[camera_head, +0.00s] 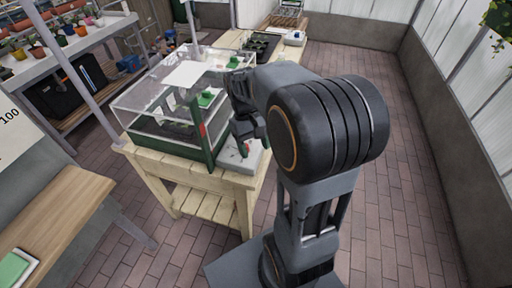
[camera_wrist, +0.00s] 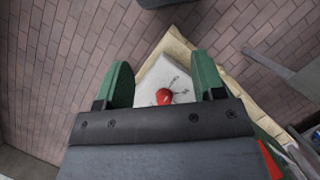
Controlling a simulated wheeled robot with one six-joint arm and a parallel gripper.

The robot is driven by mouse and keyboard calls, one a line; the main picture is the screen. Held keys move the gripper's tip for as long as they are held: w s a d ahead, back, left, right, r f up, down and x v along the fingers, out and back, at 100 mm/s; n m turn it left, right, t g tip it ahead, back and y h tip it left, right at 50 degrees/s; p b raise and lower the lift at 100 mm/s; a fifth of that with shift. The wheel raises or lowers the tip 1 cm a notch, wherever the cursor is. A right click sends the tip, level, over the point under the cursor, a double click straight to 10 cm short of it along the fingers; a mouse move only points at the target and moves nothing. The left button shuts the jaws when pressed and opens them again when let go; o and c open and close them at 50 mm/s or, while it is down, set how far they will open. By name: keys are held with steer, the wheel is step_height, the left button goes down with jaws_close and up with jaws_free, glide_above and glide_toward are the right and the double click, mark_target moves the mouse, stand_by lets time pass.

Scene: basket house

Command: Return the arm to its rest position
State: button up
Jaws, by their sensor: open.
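My arm reaches out over the near right corner of a wooden table in the head view. My gripper (camera_head: 243,149) hangs low there, above a pale grey slab (camera_head: 240,163). In the wrist view my gripper (camera_wrist: 165,85) has its two green fingers spread apart with nothing between them. Beyond the fingers lies the slab (camera_wrist: 157,72) with a red round thing (camera_wrist: 164,97) and thin dark marks on it. The gripper's body hides the lower part of the slab.
A clear-walled box (camera_head: 150,105) with a dark green base stands on the wooden table (camera_head: 185,175), close left of my gripper. A plant shelf (camera_head: 75,45) stands at the left, a wooden bench (camera_head: 60,205) at the lower left. The brick floor (camera_head: 400,200) on the right is clear up to the wall.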

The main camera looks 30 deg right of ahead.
steer(key=shift+s+a+r, duration=0.1)
steer(key=shift+s+r, duration=0.1)
steer(key=shift+s, duration=0.3)
stand_by(0.3)
steer(key=s+a+r+t, duration=0.1)
steer(key=s+a+t, duration=0.2)
steer(key=a+t, duration=0.3)
steer(key=shift+a+r+n+t, duration=0.3)
steer(key=shift+a+t, duration=0.05)
steer(key=shift+t, duration=0.65)
steer(key=shift+s, duration=0.1)
steer(key=shift+c, duration=0.3)
